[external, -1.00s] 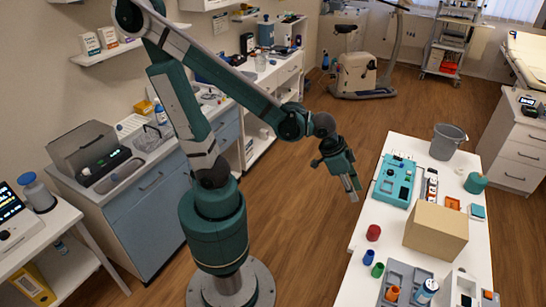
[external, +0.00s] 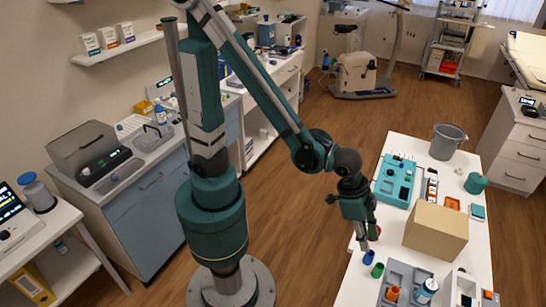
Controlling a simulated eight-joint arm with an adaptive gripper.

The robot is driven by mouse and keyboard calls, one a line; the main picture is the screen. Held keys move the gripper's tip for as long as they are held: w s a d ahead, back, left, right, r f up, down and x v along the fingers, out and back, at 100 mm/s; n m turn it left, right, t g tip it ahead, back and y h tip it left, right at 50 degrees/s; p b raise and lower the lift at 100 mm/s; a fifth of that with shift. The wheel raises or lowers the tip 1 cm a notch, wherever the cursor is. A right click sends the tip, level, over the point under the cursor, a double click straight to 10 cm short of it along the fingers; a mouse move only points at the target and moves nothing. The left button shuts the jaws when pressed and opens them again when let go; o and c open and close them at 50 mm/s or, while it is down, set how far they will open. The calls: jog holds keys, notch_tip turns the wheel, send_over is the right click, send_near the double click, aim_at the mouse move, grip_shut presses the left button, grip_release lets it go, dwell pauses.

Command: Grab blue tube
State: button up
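The blue tube (external: 368,257) stands on the white table near its left edge. My gripper (external: 363,243) points down just above and slightly left of the blue tube in the external view. Its fingers are small and seen from the side, so I cannot tell how far apart they are. I also cannot tell whether they touch the tube.
A green tube (external: 377,270) stands just right of the blue one. A red cylinder (external: 375,233) is partly hidden behind my gripper. A grey tray (external: 397,276) holds an orange item. A cardboard box (external: 436,231) and a teal case (external: 394,182) stand farther back.

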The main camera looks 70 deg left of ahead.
aim_at(371, 253)
jog(key=shift+f, duration=0.1)
dwell(0.3)
jog(key=shift+x, duration=1.2)
jog(key=shift+w+f+b, duration=0.1)
jog(key=shift+f+b, duration=0.05)
jog(key=shift+b, duration=0.15)
jog(key=shift+b+x, duration=0.6)
jog(key=shift+x, duration=1.85)
jog(key=shift+c, duration=0.4)
jog(key=c, duration=0.4)
jog(key=shift+r, duration=0.2)
jog(key=shift+r+p, duration=1)
jog(key=shift+r, duration=3.85)
